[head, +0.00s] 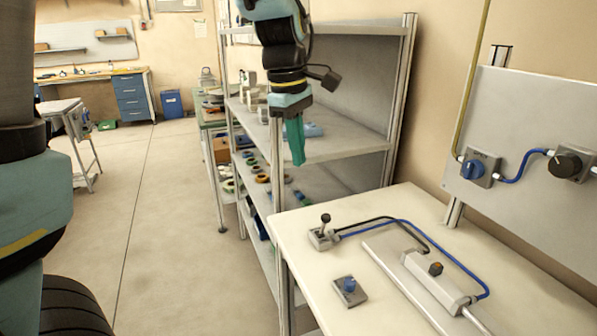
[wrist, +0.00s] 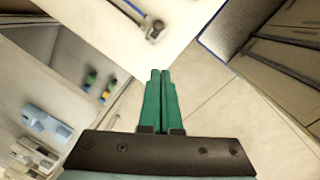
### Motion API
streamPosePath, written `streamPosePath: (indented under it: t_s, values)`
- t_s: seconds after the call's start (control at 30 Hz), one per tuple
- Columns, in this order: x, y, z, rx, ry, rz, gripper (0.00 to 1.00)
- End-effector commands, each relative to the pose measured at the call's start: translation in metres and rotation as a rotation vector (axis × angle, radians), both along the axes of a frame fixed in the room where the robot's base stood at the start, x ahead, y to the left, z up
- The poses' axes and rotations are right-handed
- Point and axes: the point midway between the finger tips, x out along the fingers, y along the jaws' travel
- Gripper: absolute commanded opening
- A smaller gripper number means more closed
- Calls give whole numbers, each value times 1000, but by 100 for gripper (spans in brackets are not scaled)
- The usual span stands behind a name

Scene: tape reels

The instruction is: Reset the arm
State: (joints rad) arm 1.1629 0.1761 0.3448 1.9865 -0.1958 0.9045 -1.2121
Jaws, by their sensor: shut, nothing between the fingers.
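My gripper (head: 297,163) hangs from my arm with its green fingers pointing down, in front of the metal shelf and beyond the far left edge of the white table. In the wrist view the two green fingers (wrist: 160,75) lie together, shut with nothing between them. No object touches the fingers.
The white table (head: 390,215) carries a joystick box (head: 323,236), a blue-knob box (head: 350,290) and a cylinder unit (head: 432,280) with hoses. The metal shelf (head: 345,148) holds several tape reels (head: 262,178) lower down. A grey panel (head: 540,130) stands right. Open floor (head: 165,220) lies left.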

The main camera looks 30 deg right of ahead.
Motion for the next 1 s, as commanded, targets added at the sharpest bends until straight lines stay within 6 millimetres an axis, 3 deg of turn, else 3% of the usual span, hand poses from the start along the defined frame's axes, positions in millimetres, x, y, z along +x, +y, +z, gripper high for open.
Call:
streamPosePath:
  t_s: [0.2,0.73,0.87,1.0]
  values:
    - [-4,2,12,0,-1,0,0]
    - [-2,5,11,1,-2,-2,0]
    - [12,28,1,6,-16,-27,0]
    - [36,81,-21,19,-51,-100,0]
